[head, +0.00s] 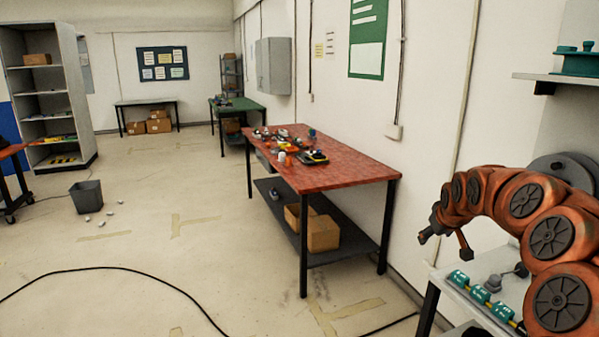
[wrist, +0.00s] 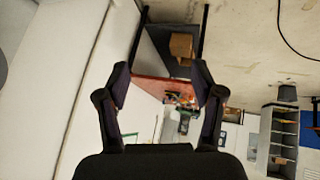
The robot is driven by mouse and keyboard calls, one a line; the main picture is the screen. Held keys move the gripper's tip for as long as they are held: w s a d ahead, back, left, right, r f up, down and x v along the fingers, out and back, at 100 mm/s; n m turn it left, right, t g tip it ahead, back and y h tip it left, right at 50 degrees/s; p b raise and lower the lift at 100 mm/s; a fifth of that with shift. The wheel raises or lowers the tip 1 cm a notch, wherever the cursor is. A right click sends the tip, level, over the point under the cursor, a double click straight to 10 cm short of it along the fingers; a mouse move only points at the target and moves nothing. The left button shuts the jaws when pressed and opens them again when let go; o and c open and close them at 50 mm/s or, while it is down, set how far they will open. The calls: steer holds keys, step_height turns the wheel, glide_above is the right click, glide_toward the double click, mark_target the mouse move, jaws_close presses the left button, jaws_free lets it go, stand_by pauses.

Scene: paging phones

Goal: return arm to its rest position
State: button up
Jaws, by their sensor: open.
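My orange arm (head: 520,205) with black joint caps fills the right side of the head view, arched with its end bent downward. My gripper (head: 444,248) hangs at the arm's left end, in front of the white wall and above the near white-topped table (head: 460,293). In the wrist view my gripper (wrist: 161,88) has its two dark fingers spread wide with nothing between them. Beyond the fingers, farther off, the red-topped table (wrist: 150,85) shows with small items on it.
The red-topped table (head: 345,176) carries several small objects and has cardboard boxes (head: 322,233) below. A wall shelf (head: 560,78) with a teal device (head: 577,62) is above my arm. Teal items (head: 480,294) stand on the near table. A black cable (head: 150,275) crosses the floor near a bin (head: 87,196).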

steer(key=s+a+g+y, duration=0.2)
steer(key=s+a+g, duration=0.1)
steer(key=s+a, duration=1.4)
steer(key=s+a+f+m+g, duration=0.1)
steer(key=s+f+g, duration=0.2)
steer(key=s, duration=1.4)
steer(key=s+a+f+m+g, duration=0.1)
steer(key=s+f+g, duration=0.2)
steer(key=s, duration=1.4)
steer(key=shift+f+h, duration=0.3)
steer(key=shift+f, duration=0.25)
